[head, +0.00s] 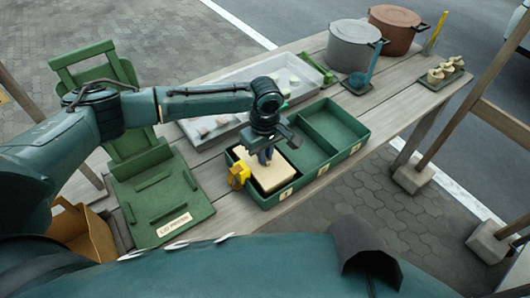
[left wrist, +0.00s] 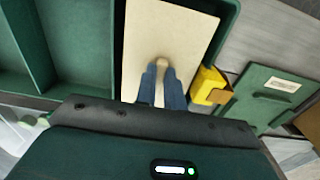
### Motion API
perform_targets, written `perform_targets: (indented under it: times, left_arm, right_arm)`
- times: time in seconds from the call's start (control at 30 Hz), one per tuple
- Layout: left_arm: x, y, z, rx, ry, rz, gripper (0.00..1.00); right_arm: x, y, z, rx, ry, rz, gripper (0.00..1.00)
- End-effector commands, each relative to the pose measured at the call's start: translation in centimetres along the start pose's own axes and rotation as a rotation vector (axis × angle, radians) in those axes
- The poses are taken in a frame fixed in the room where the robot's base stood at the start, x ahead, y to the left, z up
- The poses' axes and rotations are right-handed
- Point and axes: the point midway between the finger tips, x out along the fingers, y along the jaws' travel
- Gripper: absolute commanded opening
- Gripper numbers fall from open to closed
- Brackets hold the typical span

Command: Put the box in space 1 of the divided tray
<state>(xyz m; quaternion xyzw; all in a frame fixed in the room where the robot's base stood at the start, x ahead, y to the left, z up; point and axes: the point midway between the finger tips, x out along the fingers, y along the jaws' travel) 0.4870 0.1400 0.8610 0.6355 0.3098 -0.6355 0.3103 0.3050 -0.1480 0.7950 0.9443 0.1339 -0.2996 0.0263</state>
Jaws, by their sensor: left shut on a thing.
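The green divided tray (head: 364,150) stands on the wooden table, with small labels along its front wall that are too small to read surely. The pale cream box (head: 277,177) is in or just over the tray's leftmost compartment; I cannot tell if it touches the floor. My left gripper (head: 266,157) points down over the box and is shut on a small knob on its top. In the left wrist view the fingers (left wrist: 162,84) close on the knob, and the cream box (left wrist: 165,35) lies between green walls (left wrist: 225,32). My right gripper is out of view.
A yellow object (head: 238,175) is at the tray's left end. A green labelled board (head: 165,205) lies to the left. Behind are a grey tray (head: 215,104) with small items, a grey pot (head: 351,46) and a brown pot (head: 394,30). The tray's other compartments look empty.

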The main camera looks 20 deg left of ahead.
Motion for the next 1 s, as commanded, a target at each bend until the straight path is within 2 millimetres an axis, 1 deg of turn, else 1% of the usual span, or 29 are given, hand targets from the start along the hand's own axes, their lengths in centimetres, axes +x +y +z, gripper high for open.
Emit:
perform_targets:
  times: [0.07,0.1,0.33,0.57,0.67,0.77,1.0]
  left_arm:
    - [0.2,0.0,0.0,-0.001,-0.001,-0.001,0.0]
    - [0.2,0.0,0.0,-0.001,-0.001,0.0,0.14]
    - [0.2,0.0,0.0,0.0,-0.001,0.0,0.32]
    - [0.1,0.0,0.0,0.0,0.0,0.0,0.32]
    - [-0.4,0.0,0.0,0.001,0.0,0.001,0.32]
    - [-1.7,0.0,0.0,0.0,-0.001,0.002,0.32]
    - [-6.9,0.1,0.0,-0.001,-0.001,0.004,0.32]
  right_arm:
    - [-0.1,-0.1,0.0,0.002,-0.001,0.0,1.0]
    - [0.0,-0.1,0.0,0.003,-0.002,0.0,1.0]
    - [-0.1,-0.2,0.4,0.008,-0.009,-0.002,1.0]
    - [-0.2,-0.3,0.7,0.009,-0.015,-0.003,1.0]
    - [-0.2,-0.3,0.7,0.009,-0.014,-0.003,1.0]
    - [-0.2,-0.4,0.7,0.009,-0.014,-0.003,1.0]
    - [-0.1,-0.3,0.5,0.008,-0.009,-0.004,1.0]
